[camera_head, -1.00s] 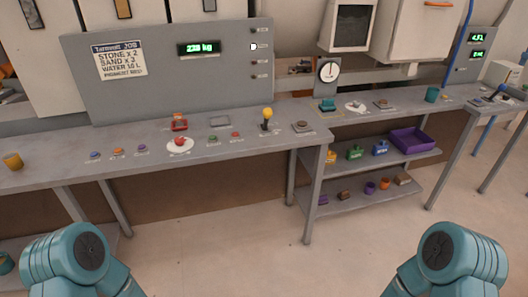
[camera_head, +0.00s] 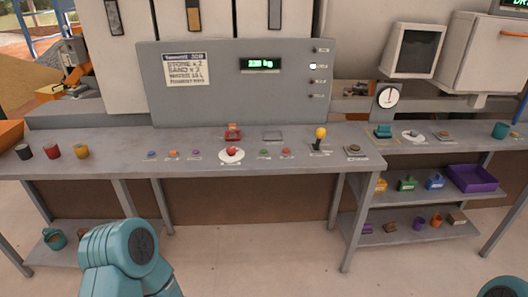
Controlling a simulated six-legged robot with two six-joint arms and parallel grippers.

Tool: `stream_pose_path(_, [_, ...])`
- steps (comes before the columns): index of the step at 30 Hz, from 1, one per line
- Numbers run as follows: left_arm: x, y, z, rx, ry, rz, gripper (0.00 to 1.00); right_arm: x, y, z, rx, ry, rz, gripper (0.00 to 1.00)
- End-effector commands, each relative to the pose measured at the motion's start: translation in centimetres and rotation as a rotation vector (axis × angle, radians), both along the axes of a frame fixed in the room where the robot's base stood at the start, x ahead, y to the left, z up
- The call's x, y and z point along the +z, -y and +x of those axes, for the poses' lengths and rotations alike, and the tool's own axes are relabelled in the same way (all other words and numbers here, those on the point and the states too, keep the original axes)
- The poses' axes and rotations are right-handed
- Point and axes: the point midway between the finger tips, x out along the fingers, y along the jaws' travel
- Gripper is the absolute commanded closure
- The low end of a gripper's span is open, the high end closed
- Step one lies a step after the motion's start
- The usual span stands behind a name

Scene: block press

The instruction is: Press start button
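Several small buttons sit on the grey bench below the panel: a blue button (camera_head: 151,154), an orange button (camera_head: 173,154), a purple button (camera_head: 196,153), a green button (camera_head: 265,152) and a red button (camera_head: 286,152). A larger red mushroom button (camera_head: 232,151) stands on a round white plate. The labels beside them are too small to read, so I cannot tell which is the start button. Parts of my teal arms show at the bottom left and bottom right corner, apart from the bench. Neither gripper is in view.
A grey panel (camera_head: 216,100) with a green display (camera_head: 262,64) rises behind the buttons. A yellow-knobbed lever (camera_head: 320,134) stands right of them. Black, red and yellow cups are at the left. A purple tray (camera_head: 472,179) is on the right shelf. Floor before the bench is clear.

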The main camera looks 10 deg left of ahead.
Motion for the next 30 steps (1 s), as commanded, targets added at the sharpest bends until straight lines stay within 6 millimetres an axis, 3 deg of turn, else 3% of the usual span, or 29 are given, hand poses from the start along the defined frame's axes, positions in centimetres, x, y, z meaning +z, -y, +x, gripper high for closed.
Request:
stream_pose_path(7, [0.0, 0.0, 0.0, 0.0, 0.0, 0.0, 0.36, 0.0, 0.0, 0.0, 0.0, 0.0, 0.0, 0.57])
stream_pose_path(13, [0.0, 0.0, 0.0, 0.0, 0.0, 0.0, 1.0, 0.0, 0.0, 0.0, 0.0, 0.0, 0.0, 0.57])
stream_pose_path(30, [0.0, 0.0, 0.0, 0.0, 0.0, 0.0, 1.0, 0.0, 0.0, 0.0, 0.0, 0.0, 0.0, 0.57])
